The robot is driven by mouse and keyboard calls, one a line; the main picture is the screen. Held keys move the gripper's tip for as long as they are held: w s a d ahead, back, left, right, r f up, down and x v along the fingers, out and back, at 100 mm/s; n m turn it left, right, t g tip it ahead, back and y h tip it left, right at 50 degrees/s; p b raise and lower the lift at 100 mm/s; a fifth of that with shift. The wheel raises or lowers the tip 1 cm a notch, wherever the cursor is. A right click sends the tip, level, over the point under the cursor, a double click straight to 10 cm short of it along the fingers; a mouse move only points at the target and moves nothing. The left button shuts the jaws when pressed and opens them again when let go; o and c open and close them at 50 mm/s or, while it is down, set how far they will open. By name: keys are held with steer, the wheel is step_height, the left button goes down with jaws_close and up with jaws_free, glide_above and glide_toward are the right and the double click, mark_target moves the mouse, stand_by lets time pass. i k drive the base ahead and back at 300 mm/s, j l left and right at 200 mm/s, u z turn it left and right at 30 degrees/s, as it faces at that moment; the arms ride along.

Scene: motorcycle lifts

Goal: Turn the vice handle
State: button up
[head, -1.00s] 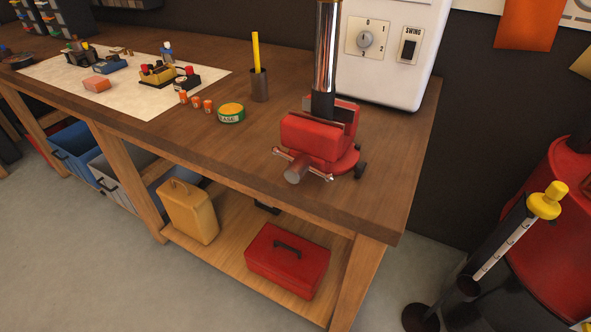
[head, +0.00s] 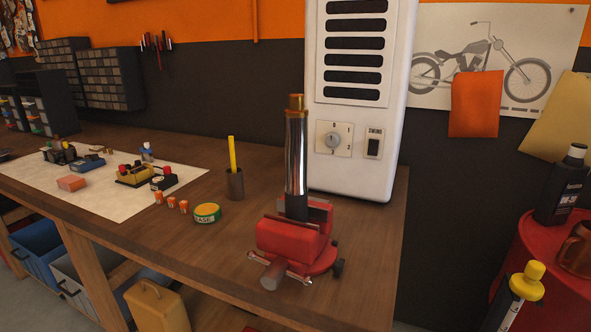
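The red bench vice (head: 291,243) stands near the right front corner of the wooden workbench. Its handle (head: 282,270) is a thin metal bar across the round screw end at the front, lying roughly crosswise and sloping a little down to the right. A chrome tube (head: 296,155) with a brass-coloured top and dark lower part stands upright in the vice jaws. My gripper and arm do not show in the head view.
A white cabinet (head: 398,100) with a dial and switch stands behind the vice. A grease tin (head: 207,212), a cup (head: 235,185) with a yellow stick and small orange-white items lie to the left. A red drum (head: 545,262) stands right of the workbench (head: 365,270).

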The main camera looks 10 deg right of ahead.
mark_target(278, 268)
steer(key=i+l, duration=0.2)
steer(key=i+u, duration=0.1)
steer(key=u, duration=0.25)
steer(key=l+u, duration=0.15)
steer(key=u, duration=0.2)
steer(key=i+l+u, duration=0.1)
steer(key=u, duration=0.85)
